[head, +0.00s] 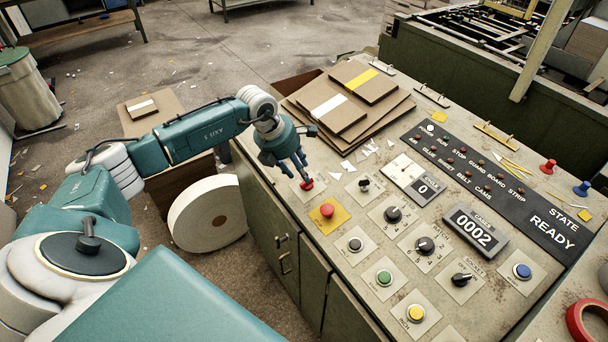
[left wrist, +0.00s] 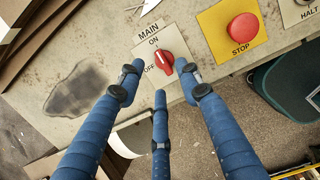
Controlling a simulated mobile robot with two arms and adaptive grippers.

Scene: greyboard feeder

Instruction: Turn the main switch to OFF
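The main switch is a red knob (head: 307,184) on a pale plate at the panel's near left edge. In the left wrist view the knob (left wrist: 165,62) sits beside the words MAIN, ON and OFF. Its ridge seems to point up toward ON; the exact angle is hard to tell. My left gripper (head: 294,166) is just above the knob, fingers pointing down at it. In the left wrist view its three blue fingers (left wrist: 160,80) are spread, with the knob between and just beyond the tips. No clear contact shows. My right gripper is not in view.
The red STOP button (head: 327,211) on a yellow plate (left wrist: 211,38) is close beside the switch. A small black-lever switch (head: 365,185) and several knobs lie farther right. Stacked greyboard (head: 335,109) lies behind the gripper. Paper scraps litter the panel.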

